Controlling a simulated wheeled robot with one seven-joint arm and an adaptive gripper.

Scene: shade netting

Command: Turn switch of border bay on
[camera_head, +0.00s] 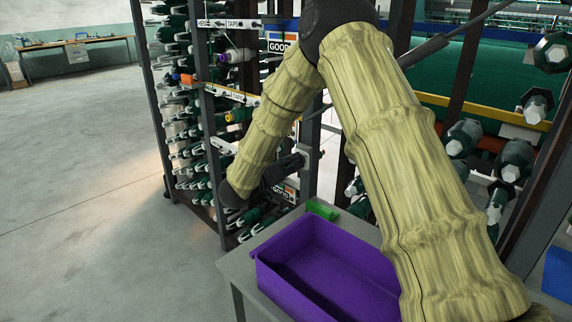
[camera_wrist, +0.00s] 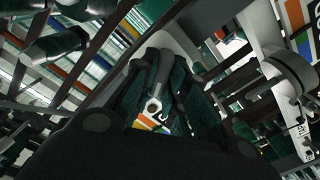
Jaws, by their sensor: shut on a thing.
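My gripper (camera_head: 288,168) is at the rack's upright post, beside a small grey box on the post that looks like the switch (camera_head: 309,154). My arm and the gripper itself partly hide it. In the wrist view my gripper (camera_wrist: 163,92) has its dark fingers close around a grey lever-like part with a round, ringed end (camera_wrist: 153,104), which seems to be the switch's handle. The fingers are shut on it. Whether the switch is on or off cannot be told from these views.
A purple bin (camera_head: 335,262) and a green piece (camera_head: 322,209) are on a grey table (camera_head: 249,277) below my arm. Racks of green and white spools (camera_head: 190,120) stand at left, more spools (camera_head: 515,160) at right. The floor (camera_head: 80,200) at left is clear.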

